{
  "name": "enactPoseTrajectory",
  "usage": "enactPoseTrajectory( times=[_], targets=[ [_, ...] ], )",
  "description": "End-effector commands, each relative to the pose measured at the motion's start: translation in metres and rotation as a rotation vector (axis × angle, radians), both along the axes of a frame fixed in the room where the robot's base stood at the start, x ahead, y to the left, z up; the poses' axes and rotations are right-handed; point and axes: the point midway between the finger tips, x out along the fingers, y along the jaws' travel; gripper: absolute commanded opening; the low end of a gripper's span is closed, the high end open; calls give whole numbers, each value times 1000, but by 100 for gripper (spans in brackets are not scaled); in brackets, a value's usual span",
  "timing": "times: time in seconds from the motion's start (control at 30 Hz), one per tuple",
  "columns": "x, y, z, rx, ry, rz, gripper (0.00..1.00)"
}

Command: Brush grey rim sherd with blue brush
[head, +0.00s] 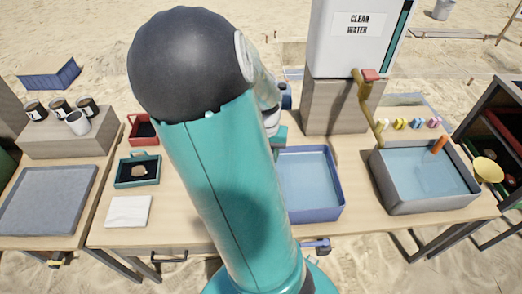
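My teal arm with its black joint fills the middle of the head view and hides what lies behind it. My gripper does not show; only some white and dark links peek out right of the arm. A small tan-brown sherd (138,171) lies in a teal-rimmed tray (124,182) on the table left of my arm. I cannot tell whether it is the grey rim sherd. Several small coloured items, yellow, blue and pink, stand at the back right; the blue one (416,124) may be the blue brush, too small to tell.
A blue basin (340,192) and a grey basin (384,184), both with water, stand right of my arm. An orange-handled tool (440,144) leans in the grey one. A white cloth (127,212), a red tray (132,131) and a grey mat (48,200) are left.

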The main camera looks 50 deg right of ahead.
Motion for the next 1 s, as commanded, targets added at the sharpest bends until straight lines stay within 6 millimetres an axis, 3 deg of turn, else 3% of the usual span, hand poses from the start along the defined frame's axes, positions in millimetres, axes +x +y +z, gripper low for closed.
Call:
enactPoseTrajectory(
  times=[0.6, 1.0],
  targets=[
    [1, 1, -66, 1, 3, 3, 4],
    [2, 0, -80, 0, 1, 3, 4]
  ],
)
